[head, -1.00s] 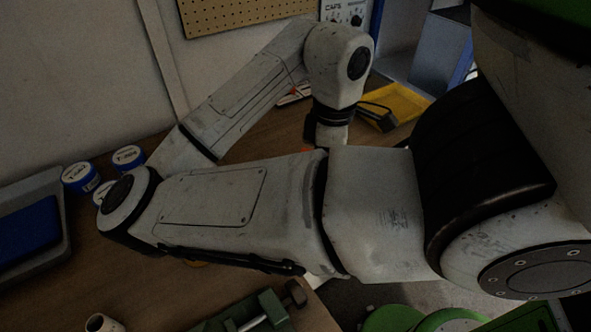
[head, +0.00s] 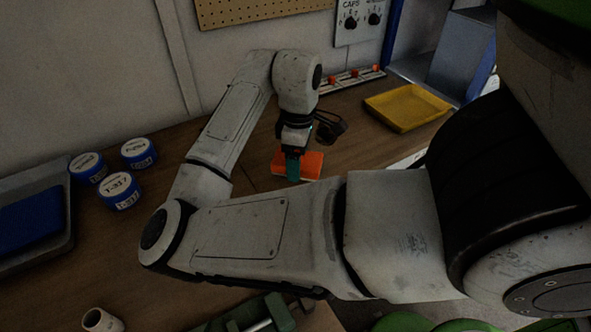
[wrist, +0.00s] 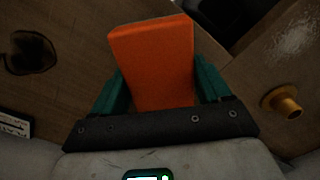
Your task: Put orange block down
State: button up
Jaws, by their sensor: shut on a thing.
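The orange block (head: 312,165) is at my gripper (head: 292,168) in the head view, over the middle of the wooden bench. In the wrist view the orange block (wrist: 155,60) sits between the two green fingers of my gripper (wrist: 160,88), which are shut on it. The block sticks out past the fingertips. I cannot tell whether its underside touches the bench (head: 240,160).
A yellow tray (head: 408,106) lies at the back right. Several blue-and-white jars (head: 120,191) stand at left, beside a grey bin (head: 60,240). A green vise (head: 265,315) is at the front. Bench around the block looks clear.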

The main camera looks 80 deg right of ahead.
jog(key=f, duration=0.3)
jog(key=shift+w+d+f, duration=0.1)
jog(key=shift+w+d, duration=0.15)
jog(key=shift+w, duration=0.05)
jog(key=shift+f, duration=0.35)
jog(key=shift+f, duration=0.2)
jog(key=o, duration=1.3)
notch_tip(320, 180, up, 12)
jog(key=shift+d+r+p, duration=0.15)
jog(key=shift+r+p, duration=0.05)
jog(key=shift+p, duration=0.5)
